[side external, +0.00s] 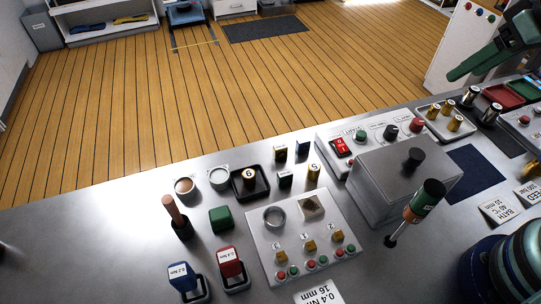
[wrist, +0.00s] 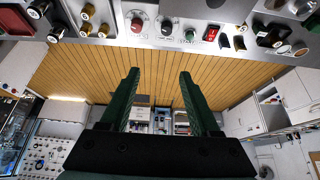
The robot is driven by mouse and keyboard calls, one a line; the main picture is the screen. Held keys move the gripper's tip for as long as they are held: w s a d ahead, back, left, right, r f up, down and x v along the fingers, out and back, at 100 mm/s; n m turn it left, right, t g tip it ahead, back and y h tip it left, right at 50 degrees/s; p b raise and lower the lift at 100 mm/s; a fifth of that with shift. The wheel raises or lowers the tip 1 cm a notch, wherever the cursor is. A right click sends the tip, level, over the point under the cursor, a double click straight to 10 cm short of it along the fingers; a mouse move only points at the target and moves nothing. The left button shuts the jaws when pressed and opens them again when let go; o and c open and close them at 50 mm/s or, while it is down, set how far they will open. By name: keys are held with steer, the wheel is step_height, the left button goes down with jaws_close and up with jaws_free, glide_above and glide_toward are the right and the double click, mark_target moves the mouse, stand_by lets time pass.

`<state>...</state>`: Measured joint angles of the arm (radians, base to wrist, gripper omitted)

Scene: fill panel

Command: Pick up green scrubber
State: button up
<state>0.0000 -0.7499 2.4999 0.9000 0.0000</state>
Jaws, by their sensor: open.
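A small dark green block (side external: 221,219), which looks like the green scrubber, lies on the metal worktop in the side external view, left of the panel with round buttons. I cannot make it out in the wrist view. My gripper (side external: 488,52) has green fingers and is at the upper right of the side external view, far from the block. In the wrist view my gripper (wrist: 160,75) is open, with nothing between its fingers.
Near the block stand a wooden-handled tool (side external: 175,217), a red stamp-like block (side external: 232,268), a blue one (side external: 186,282) and small cups (side external: 219,178). Bare worktop (side external: 80,245) lies left.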

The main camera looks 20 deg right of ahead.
stand_by(0.4)
steer(key=shift+o, duration=1.4)
